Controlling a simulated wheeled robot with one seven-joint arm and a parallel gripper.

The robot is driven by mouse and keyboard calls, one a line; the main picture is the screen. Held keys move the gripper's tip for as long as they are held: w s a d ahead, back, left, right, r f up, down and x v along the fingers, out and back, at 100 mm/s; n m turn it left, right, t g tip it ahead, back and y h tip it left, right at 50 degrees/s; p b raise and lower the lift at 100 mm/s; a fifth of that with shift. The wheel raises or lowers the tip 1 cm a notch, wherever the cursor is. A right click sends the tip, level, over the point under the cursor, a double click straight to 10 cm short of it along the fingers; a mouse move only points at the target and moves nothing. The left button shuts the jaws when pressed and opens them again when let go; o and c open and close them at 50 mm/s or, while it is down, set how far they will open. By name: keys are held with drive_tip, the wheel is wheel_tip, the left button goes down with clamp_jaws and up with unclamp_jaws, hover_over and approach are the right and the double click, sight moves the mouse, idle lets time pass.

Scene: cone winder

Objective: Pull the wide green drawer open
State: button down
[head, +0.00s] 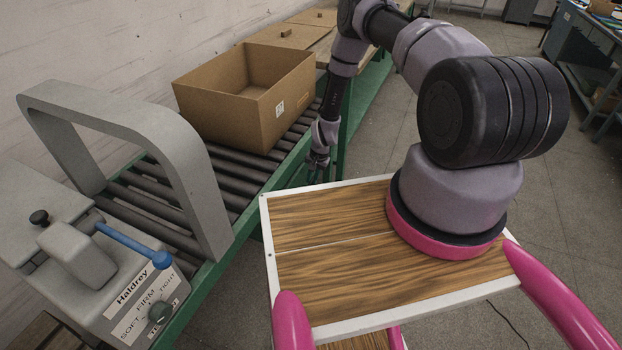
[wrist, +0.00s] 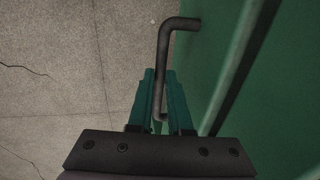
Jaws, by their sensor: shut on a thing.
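In the wrist view, the green drawer front (wrist: 285,110) fills the right side. A dark bent-bar handle (wrist: 165,45) stands out from it. My gripper (wrist: 160,75) has its two teal fingers on either side of the handle's long bar and is shut on it. In the head view, my gripper (head: 317,172) is low beside the green side of the conveyor frame. The drawer and its handle cannot be made out there, behind my arm and the frame edge. I cannot tell whether the drawer stands open.
A roller conveyor (head: 170,205) carries an open cardboard box (head: 225,115). A grey arch-shaped machine labelled Haldrey (head: 150,290) stands at the left. The concrete floor (head: 385,130) right of the conveyor is clear. A grey-blue bench (head: 580,45) is far right.

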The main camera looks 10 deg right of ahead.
drive_tip(key=s+d, duration=0.8)
drive_tip(key=d, duration=0.3)
drive_tip(key=s+d, duration=0.8)
drive_tip(key=d, duration=0.4)
drive_tip(key=shift+s, duration=0.35)
drive_tip(key=shift+d, duration=0.1)
drive_tip(key=c, duration=0.8)
unclamp_jaws()
drive_tip(key=shift+c, duration=0.2)
wheel_tip(320, 180, up, 11)
drive_tip(key=s+d, duration=0.1)
drive_tip(key=shift+s+d+f, duration=0.15)
drive_tip(key=shift+d+f, duration=0.05)
drive_tip(key=shift+d, duration=0.1)
drive_tip(key=shift+r, duration=0.1)
